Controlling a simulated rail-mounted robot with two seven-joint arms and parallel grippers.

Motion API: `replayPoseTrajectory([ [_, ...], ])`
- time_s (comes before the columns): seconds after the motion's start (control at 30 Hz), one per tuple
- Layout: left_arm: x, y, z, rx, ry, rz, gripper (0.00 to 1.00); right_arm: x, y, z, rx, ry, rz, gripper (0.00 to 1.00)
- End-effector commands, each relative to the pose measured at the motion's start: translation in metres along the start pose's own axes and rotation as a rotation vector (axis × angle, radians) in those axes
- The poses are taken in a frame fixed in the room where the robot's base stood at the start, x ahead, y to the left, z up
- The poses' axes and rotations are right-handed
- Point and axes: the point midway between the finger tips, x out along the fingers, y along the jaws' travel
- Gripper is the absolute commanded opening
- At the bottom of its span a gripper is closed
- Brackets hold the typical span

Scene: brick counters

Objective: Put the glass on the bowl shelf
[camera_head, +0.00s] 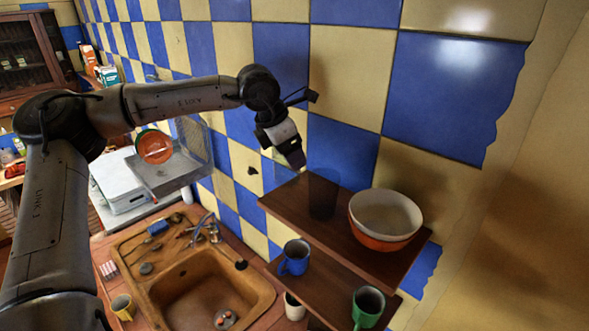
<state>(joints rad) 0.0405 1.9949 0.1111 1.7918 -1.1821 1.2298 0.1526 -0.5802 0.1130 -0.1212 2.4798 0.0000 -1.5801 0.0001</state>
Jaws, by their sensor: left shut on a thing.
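The glass (322,194) is dark and see-through. It is upright at the upper wooden shelf (290,207), to the left of a bowl (385,217) that is white inside and orange-red below. I cannot tell for sure whether its base touches the board. My left gripper (298,162) reaches in from the left and points down at the glass's upper left rim. It is shut on the glass; the fingertips are small and partly hidden. My right gripper is not in view.
A lower shelf (330,282) holds a blue mug (294,257) and a green mug (368,306). A white cup (294,307) is below. A brown sink (205,285) with a tap is at the left. The checkered tile wall (345,148) is close behind the shelves.

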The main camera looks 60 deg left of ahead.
Motion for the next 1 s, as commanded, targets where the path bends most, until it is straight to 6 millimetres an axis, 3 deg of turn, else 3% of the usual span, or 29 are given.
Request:
replayPoseTrajectory([
  [0.17, 0.007, 0.000, -0.003, 0.000, -0.001, 0.000, 0.38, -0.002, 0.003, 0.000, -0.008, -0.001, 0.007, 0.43],
  [0.47, 0.036, 0.000, -0.015, 0.000, -0.001, -0.001, 0.38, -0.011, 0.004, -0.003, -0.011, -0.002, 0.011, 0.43],
  [0.87, 0.042, 0.000, -0.017, 0.001, -0.001, 0.001, 0.38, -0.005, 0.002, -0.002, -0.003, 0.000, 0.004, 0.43],
  [0.9, 0.041, 0.000, -0.017, 0.001, -0.001, 0.001, 0.68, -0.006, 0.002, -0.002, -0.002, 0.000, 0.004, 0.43],
  [1.0, 0.041, 0.000, -0.017, 0.001, 0.000, 0.000, 0.78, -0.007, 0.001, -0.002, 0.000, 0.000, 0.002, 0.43],
])
